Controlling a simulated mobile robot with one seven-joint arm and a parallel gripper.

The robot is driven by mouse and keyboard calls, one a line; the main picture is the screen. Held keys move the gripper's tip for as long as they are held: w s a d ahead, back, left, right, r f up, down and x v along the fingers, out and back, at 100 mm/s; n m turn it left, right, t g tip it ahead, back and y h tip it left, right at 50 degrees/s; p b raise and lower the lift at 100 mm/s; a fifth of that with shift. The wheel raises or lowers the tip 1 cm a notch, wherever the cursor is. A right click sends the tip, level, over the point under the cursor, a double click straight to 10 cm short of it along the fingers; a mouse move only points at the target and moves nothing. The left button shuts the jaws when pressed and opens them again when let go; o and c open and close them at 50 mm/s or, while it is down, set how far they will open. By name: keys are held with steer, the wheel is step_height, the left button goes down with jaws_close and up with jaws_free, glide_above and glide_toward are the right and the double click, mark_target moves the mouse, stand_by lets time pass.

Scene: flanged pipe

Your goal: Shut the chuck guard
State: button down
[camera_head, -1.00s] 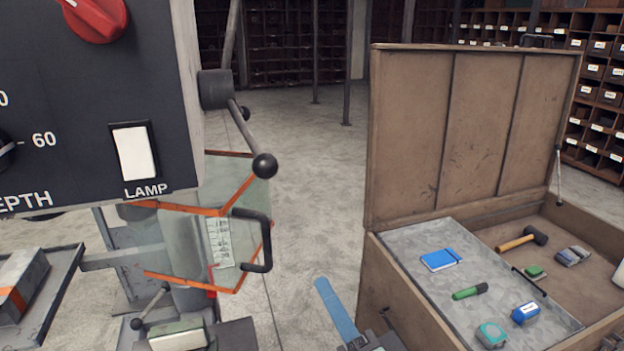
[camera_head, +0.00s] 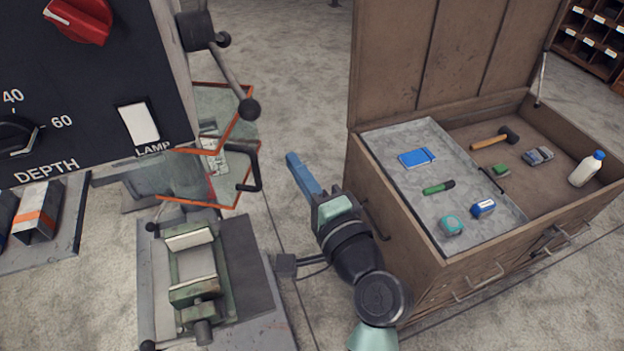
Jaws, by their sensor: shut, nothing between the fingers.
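The chuck guard (camera_head: 222,133) is a clear panel set with orange edging, at the drill press left of centre. Its black handle (camera_head: 257,170) sticks out on its right side. The guard appears swung out to the right of the machine. My gripper (camera_head: 292,160) is shut and empty, with blue fingers pointing up and left. It is just right of the handle, apart from it in the picture. The chuck itself is hidden behind the control box (camera_head: 90,95).
A green vise (camera_head: 195,268) stands on the machine table below the guard. An open wooden chest (camera_head: 400,245) with tools stands close on the right of my arm. A ball-ended feed lever (camera_head: 235,85) hangs above the guard. Bare floor (camera_head: 310,100) lies between.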

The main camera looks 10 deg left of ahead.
steer(key=s+a+p, duration=0.2)
steer(key=a, duration=0.1)
steer(key=shift+a, duration=0.2)
steer(key=shift+s, duration=0.1)
stand_by(0.4)
